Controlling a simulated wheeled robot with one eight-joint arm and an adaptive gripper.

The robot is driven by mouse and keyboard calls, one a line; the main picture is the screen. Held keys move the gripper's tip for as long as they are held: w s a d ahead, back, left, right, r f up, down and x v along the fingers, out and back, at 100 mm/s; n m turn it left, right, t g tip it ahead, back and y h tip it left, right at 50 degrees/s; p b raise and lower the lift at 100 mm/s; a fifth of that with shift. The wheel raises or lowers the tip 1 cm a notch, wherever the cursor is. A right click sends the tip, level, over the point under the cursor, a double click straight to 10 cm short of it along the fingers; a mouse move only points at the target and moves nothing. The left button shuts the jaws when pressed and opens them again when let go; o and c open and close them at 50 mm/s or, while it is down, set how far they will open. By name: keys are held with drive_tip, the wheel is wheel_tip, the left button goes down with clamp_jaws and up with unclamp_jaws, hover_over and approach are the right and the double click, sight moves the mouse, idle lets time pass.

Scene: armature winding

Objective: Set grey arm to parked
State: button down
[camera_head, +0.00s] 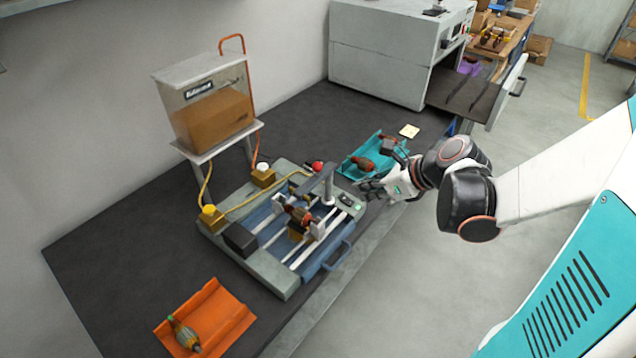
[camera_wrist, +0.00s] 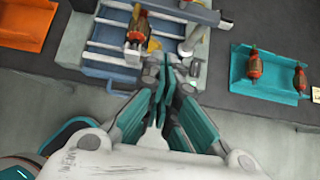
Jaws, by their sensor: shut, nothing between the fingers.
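The winding machine (camera_head: 262,262) stands on the dark bench mat. Its grey arm (camera_head: 318,183) rises from a post at the machine's right side and reaches left above a copper-wound armature (camera_head: 298,214). In the wrist view, the grey arm (camera_wrist: 185,12) crosses the top of the picture, just right of the armature (camera_wrist: 136,35). My gripper (camera_head: 372,188) is to the right of the grey arm, apart from it, near the bench's front edge. In the wrist view, my gripper (camera_wrist: 163,72) is shut and empty, its fingers below the machine's right side.
A teal tray (camera_head: 352,170) with armatures lies behind my gripper. An orange tray (camera_head: 228,318) with one armature lies front left. A red button (camera_head: 318,166) and a small switch panel (camera_head: 350,202) are close to the grey arm. A grey oven-like cabinet (camera_head: 385,60) with an open door stands at the back.

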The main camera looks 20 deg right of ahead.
sight(316, 173)
drive_tip(key=w+r+b+x, duration=0.1)
drive_tip(key=x, duration=0.5)
drive_tip(key=a+r+b+x, duration=0.1)
drive_tip(key=b+x, duration=0.1)
drive_tip(key=x, duration=0.4)
drive_tip(key=shift+w+a+f, duration=0.2)
drive_tip(key=shift+w+a, duration=0.1)
drive_tip(key=shift+w, duration=0.3)
